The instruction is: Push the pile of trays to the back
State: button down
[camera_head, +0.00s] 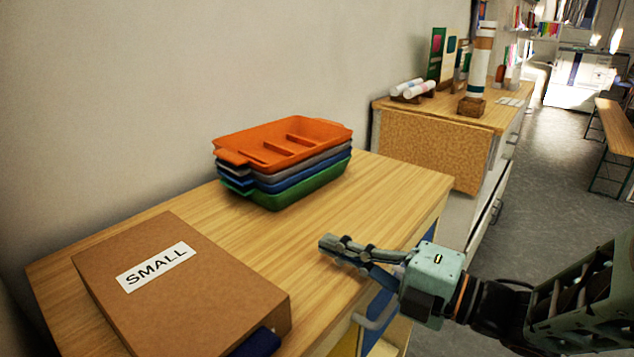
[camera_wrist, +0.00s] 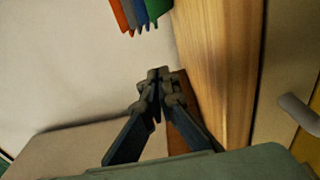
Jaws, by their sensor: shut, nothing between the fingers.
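The pile of trays (camera_head: 283,158) stands on the wooden table top, towards the wall. The top tray is orange with dividers; grey, blue and green trays show beneath it, the green one lowest. The pile's edges also show at the top of the wrist view (camera_wrist: 140,14). My gripper (camera_head: 328,246) is shut and empty. In the head view it is over the front part of the table top, in front of the pile and to its right, apart from it. In the wrist view the fingertips (camera_wrist: 160,76) meet.
A brown box (camera_head: 200,290) labelled SMALL lies on the table (camera_head: 395,190) at the left front. A wall is behind the table. A second cabinet with rolls (camera_head: 412,90) and a tall tube (camera_head: 481,60) stands beyond. Bare table surrounds the pile's front and right.

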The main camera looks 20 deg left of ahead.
jog(key=p+x, duration=0.2)
jog(key=p, duration=0.1)
jog(key=p+x, duration=0.1)
jog(key=x, duration=0.1)
jog(key=shift+a+r+p, duration=0.1)
jog(key=shift+r+p, duration=0.2)
jog(key=shift+p, duration=0.05)
send_near(252, 191)
jog(key=s+a, duration=0.4)
jog(key=a, duration=0.1)
jog(key=shift+s, duration=0.1)
jog(key=w+a, duration=0.1)
jog(key=w, duration=0.2)
jog(key=shift+a, duration=0.4)
jog(key=shift+w+a, duration=0.25)
jog(key=shift+w, duration=0.2)
jog(key=shift+w+a+b, duration=0.4)
jog(key=shift+w+b, duration=0.15)
jog(key=shift+w, duration=0.25)
jog(key=shift+w+a+b, duration=0.45)
jog(key=shift+w+b, duration=0.1)
jog(key=shift+w, duration=0.25)
